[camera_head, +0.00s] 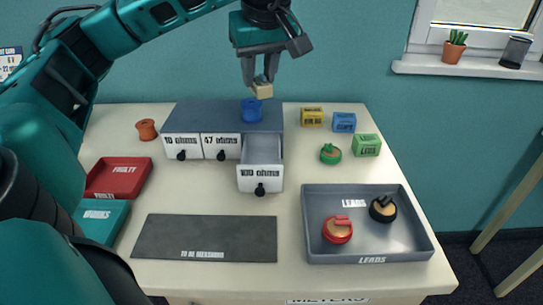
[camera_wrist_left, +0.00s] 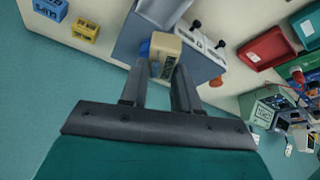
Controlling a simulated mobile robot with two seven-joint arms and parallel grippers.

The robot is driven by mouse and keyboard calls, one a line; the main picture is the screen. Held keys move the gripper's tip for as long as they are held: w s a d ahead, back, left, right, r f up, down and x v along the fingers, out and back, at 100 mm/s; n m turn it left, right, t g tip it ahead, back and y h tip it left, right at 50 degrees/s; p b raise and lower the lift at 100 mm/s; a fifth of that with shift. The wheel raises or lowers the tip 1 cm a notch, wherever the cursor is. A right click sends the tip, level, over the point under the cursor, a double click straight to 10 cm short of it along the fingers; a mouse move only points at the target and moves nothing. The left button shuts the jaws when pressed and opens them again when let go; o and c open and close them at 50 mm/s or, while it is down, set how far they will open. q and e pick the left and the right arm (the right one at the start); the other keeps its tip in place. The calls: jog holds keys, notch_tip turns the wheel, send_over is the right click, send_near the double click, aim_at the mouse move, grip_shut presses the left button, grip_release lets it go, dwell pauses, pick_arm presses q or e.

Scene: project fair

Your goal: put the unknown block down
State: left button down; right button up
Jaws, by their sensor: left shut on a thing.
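A small beige block (camera_head: 262,90) is between the fingertips of my left gripper (camera_head: 259,82), which is shut on it. The block is held in the air above the back of the blue-grey drawer cabinet (camera_head: 225,114). It also shows in the left wrist view (camera_wrist_left: 163,54), with dark marking on one side. The cabinet has drawers labelled 10 ohms, 47 ohms and 100 ohms; the 100 ohms drawer (camera_head: 261,178) is pulled open. A dark mat (camera_head: 206,237) lettered at its front edge lies bare at the front. My right gripper is not in view.
A red FAULTY tray (camera_head: 119,178) and a teal WORKS tray (camera_head: 101,219) stand at the left. A grey LEADS tray (camera_head: 366,252) holds red and black leads. A blue spool (camera_head: 252,110) appears on the cabinet; yellow, blue and green boxes stand right of it.

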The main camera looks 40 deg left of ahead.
pick_arm(q)
jog(key=b, duration=0.2)
send_near(260, 158)
jog(key=f, duration=0.2)
jog(key=s+f, duration=0.1)
jog(key=f, duration=0.1)
jog(key=shift+s+d+f, duration=0.25)
jog(key=shift+f, duration=0.05)
jog(key=shift+f, duration=0.15)
jog(key=c, duration=1.1)
grip_release()
jog(key=p+v, duration=0.1)
jog(key=v, duration=1.1)
jog(key=shift+r, duration=0.25)
jog(key=shift+w, duration=0.1)
jog(key=shift+d+f, duration=0.1)
